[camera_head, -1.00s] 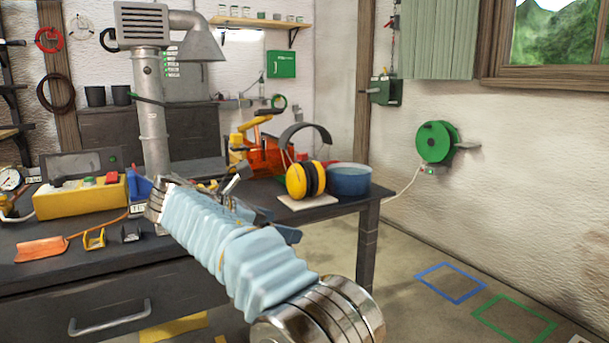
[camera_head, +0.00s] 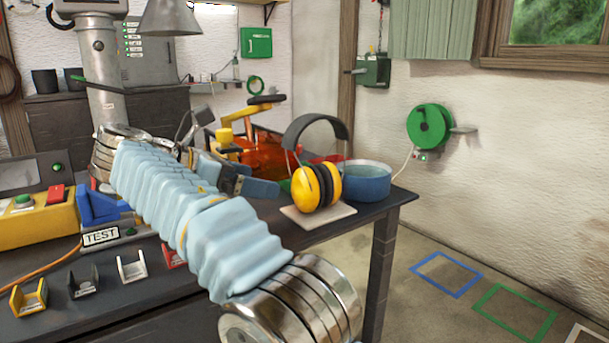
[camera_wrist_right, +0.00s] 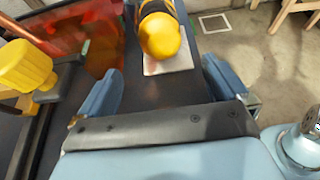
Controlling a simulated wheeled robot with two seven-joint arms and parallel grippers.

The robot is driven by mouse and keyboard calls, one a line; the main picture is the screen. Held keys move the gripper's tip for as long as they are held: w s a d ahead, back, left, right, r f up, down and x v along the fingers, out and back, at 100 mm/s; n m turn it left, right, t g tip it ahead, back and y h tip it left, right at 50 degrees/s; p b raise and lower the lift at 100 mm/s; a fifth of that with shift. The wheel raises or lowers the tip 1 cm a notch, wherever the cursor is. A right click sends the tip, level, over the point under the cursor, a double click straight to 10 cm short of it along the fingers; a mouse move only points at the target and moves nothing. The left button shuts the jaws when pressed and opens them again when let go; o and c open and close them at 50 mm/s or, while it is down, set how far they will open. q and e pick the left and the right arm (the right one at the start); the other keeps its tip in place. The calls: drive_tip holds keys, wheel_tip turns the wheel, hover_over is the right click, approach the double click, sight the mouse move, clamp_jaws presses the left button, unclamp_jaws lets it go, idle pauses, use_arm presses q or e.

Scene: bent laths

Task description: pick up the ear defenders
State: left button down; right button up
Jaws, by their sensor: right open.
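The ear defenders (camera_head: 316,184), with yellow cups, black cushions and a dark headband, stand upright on a pale square pad (camera_head: 318,217) near the right end of the dark bench. In the right wrist view a yellow cup (camera_wrist_right: 160,36) shows at the top, ahead of my fingers. My right gripper (camera_head: 250,180), at the end of the pale blue sleeved arm, is left of the ear defenders and apart from them. Its two blue fingers are spread and empty in the right wrist view (camera_wrist_right: 158,70). My left gripper is not in view.
A blue round tub (camera_head: 367,182) stands close to the right of the ear defenders. An orange translucent object with yellow parts (camera_head: 258,145) lies behind my gripper. A yellow control box (camera_head: 38,218) and several small brackets are at the left.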

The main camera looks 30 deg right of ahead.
sight(297, 187)
drive_tip(key=b+x, duration=0.4)
drive_tip(key=x, duration=0.9)
drive_tip(key=shift+d+f, duration=0.1)
drive_tip(key=shift+d, duration=0.25)
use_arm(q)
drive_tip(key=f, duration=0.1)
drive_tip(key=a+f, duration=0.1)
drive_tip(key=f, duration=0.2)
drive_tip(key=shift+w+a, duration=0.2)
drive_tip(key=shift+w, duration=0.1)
use_arm(e)
drive_tip(key=c, duration=1.2)
